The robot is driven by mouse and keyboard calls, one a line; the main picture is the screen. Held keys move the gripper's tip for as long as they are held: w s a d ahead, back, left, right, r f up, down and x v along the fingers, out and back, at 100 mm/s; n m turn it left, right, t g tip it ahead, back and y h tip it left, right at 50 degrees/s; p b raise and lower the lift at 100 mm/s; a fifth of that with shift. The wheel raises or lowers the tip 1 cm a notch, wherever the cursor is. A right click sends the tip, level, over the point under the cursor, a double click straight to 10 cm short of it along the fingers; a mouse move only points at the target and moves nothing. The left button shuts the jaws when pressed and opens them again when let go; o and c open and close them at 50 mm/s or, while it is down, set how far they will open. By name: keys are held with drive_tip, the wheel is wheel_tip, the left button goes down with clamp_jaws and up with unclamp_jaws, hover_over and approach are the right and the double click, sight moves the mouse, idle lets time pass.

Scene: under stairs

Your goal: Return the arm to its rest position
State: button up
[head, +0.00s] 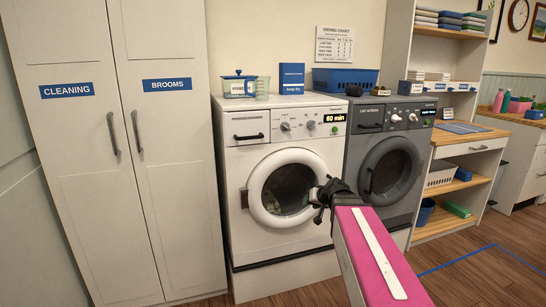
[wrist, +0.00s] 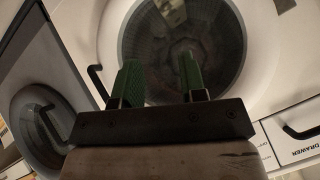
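My gripper (head: 323,197) is at the right edge of the white washing machine's round door in the head view. My pink arm link (head: 374,252) reaches up to it from the lower right. In the wrist view, the two green fingers of my gripper (wrist: 160,78) stand well apart with nothing visible between them. The dark door glass of the white machine (wrist: 180,45) lies beyond the fingers. The washing machine (head: 240,160) has its door closed and its display reads 60 min. Whether the fingers touch the door is unclear.
A dark grey machine (head: 387,165) stands just right of the white one. A tall white cabinet (head: 85,200) stands at the left. A wooden shelf unit (head: 460,190) is at the right. Wooden floor with a blue line (head: 460,262) is open at the lower right.

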drive_tip(key=s+d+f+g+h, duration=0.2)
drive_tip(key=s+f+g+h, duration=0.3)
drive_tip(key=s+f, duration=1.2)
drive_tip(key=f+g, duration=0.1)
drive_tip(key=g, duration=0.2)
drive_tip(key=shift+s+d+f, duration=0.2)
drive_tip(key=shift+s+d, duration=0.05)
drive_tip(key=shift+d, duration=0.1)
idle(1.5)
